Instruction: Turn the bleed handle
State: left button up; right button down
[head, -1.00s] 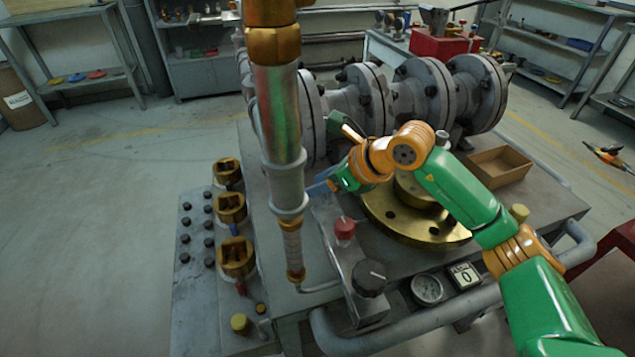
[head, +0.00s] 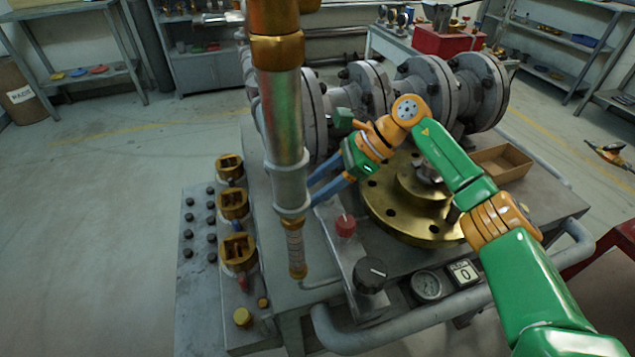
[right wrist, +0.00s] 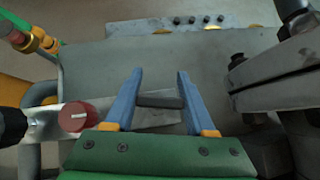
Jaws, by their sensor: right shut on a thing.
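My right gripper (head: 318,192) reaches in from the right over the plate beside the brass flange (head: 400,225). Its blue fingertips partly pass behind the upright metal column in the head view. In the right wrist view the gripper (right wrist: 161,90) has its two fingers on either side of a short grey bar (right wrist: 160,101), which looks like the bleed handle. The bar spans the gap between the fingers. In the head view the bar is hidden by the column and hand.
Large grey flanges (head: 470,90) stand behind. An open wooden tray (head: 500,163) lies right.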

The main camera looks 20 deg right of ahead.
aim_at(331, 176)
jog(key=shift+s+n+g, duration=0.1)
jog(key=shift+n+g, duration=0.4)
jog(key=shift+n, duration=0.1)
jog(key=shift+c, duration=1.2)
grip_release()
jog(key=v, duration=0.7)
jog(key=shift+d+p, duration=0.1)
jog(key=shift+p, duration=0.2)
